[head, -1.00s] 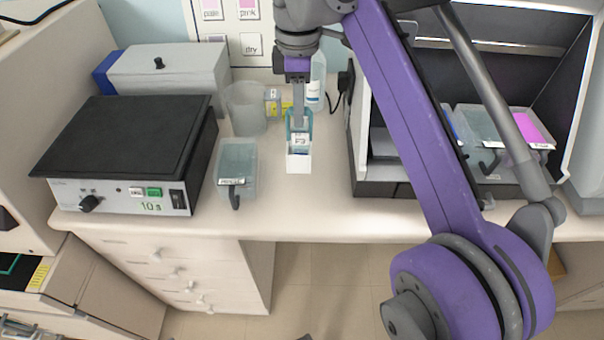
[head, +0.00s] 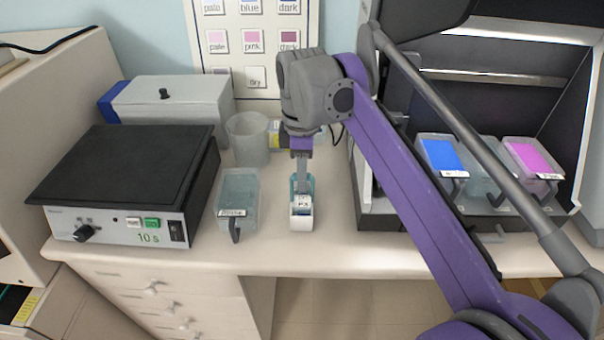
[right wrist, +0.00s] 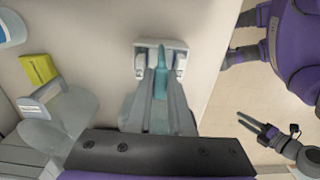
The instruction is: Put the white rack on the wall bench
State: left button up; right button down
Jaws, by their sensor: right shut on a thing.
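The white rack (head: 301,218) is a small white box with a label and teal parts at its top. It is upright at the wall bench (head: 330,250), right of the lidded jar. Its base looks at or very near the bench top; I cannot tell full contact. My right gripper (head: 302,186) comes from above and is shut on the rack's upper part. In the right wrist view the rack (right wrist: 147,57) shows white edges beyond the fingers, with the teal piece between them. My left gripper (right wrist: 256,130) is away from the bench, over the floor, its fingers apart and empty.
A hot plate (head: 120,175) stands left. A lidded jar (head: 238,197) with a dark handle is close beside the rack. A beaker (head: 248,140) and a yellow box (head: 277,135) stand behind. A dark cabinet with blue (head: 441,155) and pink (head: 531,158) trays is right.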

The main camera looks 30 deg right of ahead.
jog(key=c, duration=0.8)
grip_release()
jog(key=shift+r, duration=0.1)
notch_tip(320, 180, up, 12)
jog(key=p, duration=0.3)
